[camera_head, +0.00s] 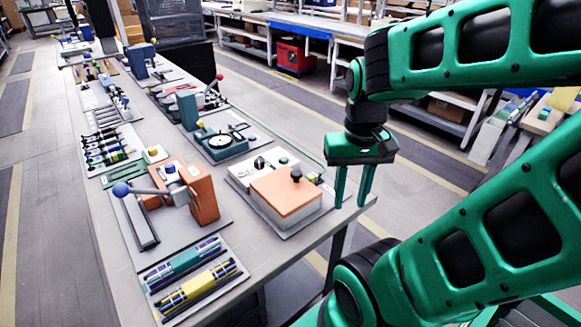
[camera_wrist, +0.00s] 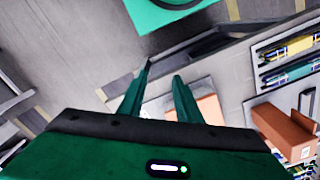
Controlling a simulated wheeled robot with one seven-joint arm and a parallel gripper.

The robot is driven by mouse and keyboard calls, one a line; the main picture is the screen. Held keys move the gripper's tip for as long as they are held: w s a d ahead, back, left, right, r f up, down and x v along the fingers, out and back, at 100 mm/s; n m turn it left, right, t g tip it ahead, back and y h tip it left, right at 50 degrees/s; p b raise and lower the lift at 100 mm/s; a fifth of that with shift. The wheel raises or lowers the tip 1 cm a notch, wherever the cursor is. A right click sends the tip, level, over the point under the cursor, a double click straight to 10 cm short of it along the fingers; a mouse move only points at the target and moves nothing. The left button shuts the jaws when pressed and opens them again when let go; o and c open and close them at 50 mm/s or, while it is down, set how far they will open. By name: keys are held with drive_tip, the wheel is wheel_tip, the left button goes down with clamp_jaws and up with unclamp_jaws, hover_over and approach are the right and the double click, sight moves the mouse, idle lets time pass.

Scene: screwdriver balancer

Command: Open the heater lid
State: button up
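The heater is a pale box with an orange lid (camera_head: 285,192) that lies closed on top. The knob is hidden in that view.
The table (camera_head: 265,262) has an orange press (camera_head: 187,190) left of the heater. Yellow and teal tool holders (camera_head: 198,286) lie at the near end. A teal device with a round dial (camera_head: 222,141) is behind.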

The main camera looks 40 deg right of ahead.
drive_tip(key=o, duration=0.4)
drive_tip(key=shift+s+r, duration=0.15)
drive_tip(key=shift+s, duration=0.05)
drive_tip(key=shift+c, duration=0.2)
drive_tip(key=m, duration=0.2)
approach(296, 172)
wheel_tip(296, 172, down, 8)
drive_tip(key=shift+s+f, duration=0.1)
drive_tip(key=shift+f, duration=0.05)
drive_tip(key=shift+a, duration=0.1)
clamp_jaws()
